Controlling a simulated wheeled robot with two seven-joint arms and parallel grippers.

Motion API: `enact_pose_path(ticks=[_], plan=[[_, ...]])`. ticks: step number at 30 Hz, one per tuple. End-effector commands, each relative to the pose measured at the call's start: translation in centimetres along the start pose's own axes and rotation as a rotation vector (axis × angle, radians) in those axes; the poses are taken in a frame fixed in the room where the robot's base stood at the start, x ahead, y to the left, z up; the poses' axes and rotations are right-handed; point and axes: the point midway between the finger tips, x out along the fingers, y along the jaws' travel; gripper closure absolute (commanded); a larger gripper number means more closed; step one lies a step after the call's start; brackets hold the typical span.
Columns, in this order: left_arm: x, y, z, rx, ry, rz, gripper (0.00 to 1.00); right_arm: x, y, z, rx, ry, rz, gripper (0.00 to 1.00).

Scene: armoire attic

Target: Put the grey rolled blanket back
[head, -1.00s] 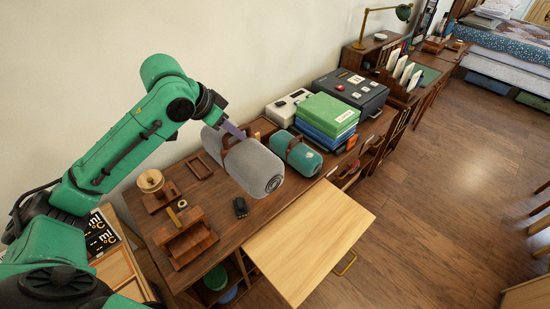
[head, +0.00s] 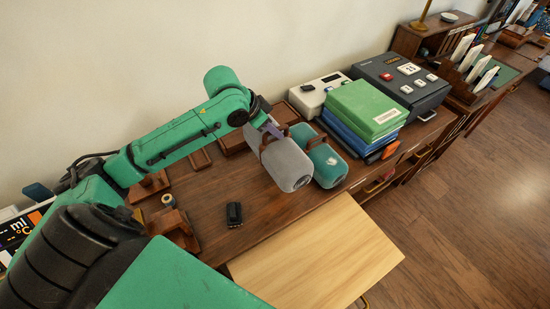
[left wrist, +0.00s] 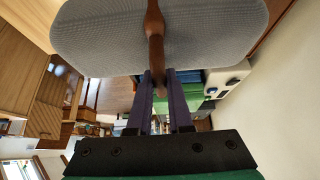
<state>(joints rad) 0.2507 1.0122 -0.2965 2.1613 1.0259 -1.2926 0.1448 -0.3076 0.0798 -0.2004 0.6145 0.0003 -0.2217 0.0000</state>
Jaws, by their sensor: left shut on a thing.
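The grey rolled blanket (head: 287,164) has a brown strap with a handle. My left gripper (head: 272,130), with purple fingers, is shut on that strap from the wall side. The blanket is left of a teal roll (head: 327,165) with a similar brown strap, very close to it in the head view. I cannot tell whether they touch, or whether the grey blanket rests on the desk (head: 210,205). In the left wrist view the grey blanket (left wrist: 100,35) fills the top and the strap runs to the finger tips (left wrist: 158,78). My right gripper is not in view.
Green and blue binders (head: 368,108) and a dark box with buttons (head: 405,82) stand right of the rolls. A small black object (head: 234,214) lies on the desk. A pale wooden board (head: 320,255) juts out at the front. The desk left of the blanket is partly free.

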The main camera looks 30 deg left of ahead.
Motion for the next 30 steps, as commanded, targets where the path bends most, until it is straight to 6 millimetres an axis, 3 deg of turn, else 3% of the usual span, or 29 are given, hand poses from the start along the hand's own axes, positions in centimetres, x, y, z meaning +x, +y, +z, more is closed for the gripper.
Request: enact_pose_path(ticks=[6,15,22,23,25,30], plan=[[4.8,0.0,3.1,-0.002,0.001,0.000,1.00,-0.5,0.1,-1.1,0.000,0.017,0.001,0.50],[8.8,0.0,5.6,-0.002,0.003,0.000,1.00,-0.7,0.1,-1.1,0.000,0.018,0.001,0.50],[9.4,0.0,6.0,0.002,0.004,-0.002,1.00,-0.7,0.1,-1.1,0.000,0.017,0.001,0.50],[9.5,0.0,6.2,0.001,-0.001,0.000,0.78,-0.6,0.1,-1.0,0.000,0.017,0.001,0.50],[9.5,0.0,6.2,0.000,-0.001,0.000,0.52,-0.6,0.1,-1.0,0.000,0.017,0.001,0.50],[9.5,0.0,6.1,0.000,-0.001,0.000,0.52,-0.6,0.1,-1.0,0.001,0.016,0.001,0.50]])
